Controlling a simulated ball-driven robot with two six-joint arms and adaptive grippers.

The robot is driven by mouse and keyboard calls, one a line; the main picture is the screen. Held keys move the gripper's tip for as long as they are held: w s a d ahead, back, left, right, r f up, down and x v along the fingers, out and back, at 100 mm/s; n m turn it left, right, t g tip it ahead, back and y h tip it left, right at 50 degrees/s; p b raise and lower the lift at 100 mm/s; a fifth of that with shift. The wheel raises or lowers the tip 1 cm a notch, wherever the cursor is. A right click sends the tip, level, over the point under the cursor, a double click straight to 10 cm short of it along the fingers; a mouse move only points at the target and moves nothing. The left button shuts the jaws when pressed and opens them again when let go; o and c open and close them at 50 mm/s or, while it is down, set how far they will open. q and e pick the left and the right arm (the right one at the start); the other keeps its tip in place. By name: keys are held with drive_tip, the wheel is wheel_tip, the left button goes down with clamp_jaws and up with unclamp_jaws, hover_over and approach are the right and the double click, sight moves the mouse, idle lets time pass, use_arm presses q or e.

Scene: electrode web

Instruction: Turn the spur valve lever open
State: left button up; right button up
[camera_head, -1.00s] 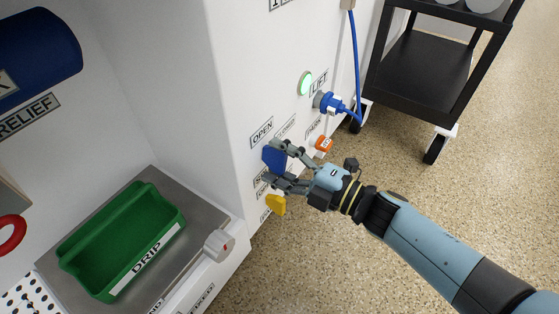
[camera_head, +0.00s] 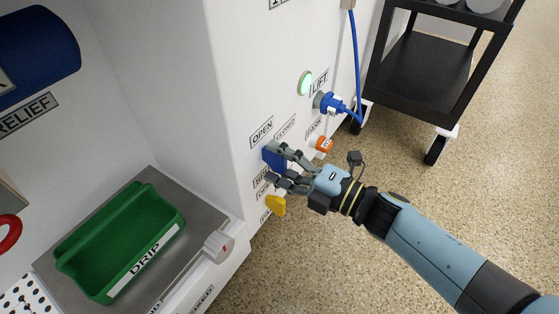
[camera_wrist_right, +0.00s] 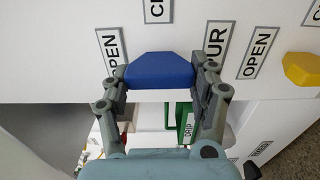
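The blue spur valve lever (camera_head: 274,156) is on the white wall panel, just under the OPEN (camera_head: 262,132) and CLOSED (camera_head: 286,127) labels. My right gripper (camera_head: 274,163) reaches it from the right, with a finger on each side. In the right wrist view, the blue lever (camera_wrist_right: 159,71) sits between the two fingertips (camera_wrist_right: 160,76), which appear to touch its ends. The SPUR label (camera_wrist_right: 217,42) is partly hidden behind the right finger there. My left gripper is not in view.
A yellow lever (camera_head: 275,205) is just below my gripper, and an orange knob (camera_head: 324,144) is to the right. A blue plug (camera_head: 331,103) with a cable is above. A green DRIP tray (camera_head: 120,240) is at left; a black cart (camera_head: 425,70) stands at upper right.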

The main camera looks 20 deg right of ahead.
drive_tip(key=o, duration=0.4)
drive_tip(key=shift+o, duration=0.2)
drive_tip(key=v, duration=1.2)
drive_tip(key=shift+d, duration=0.1)
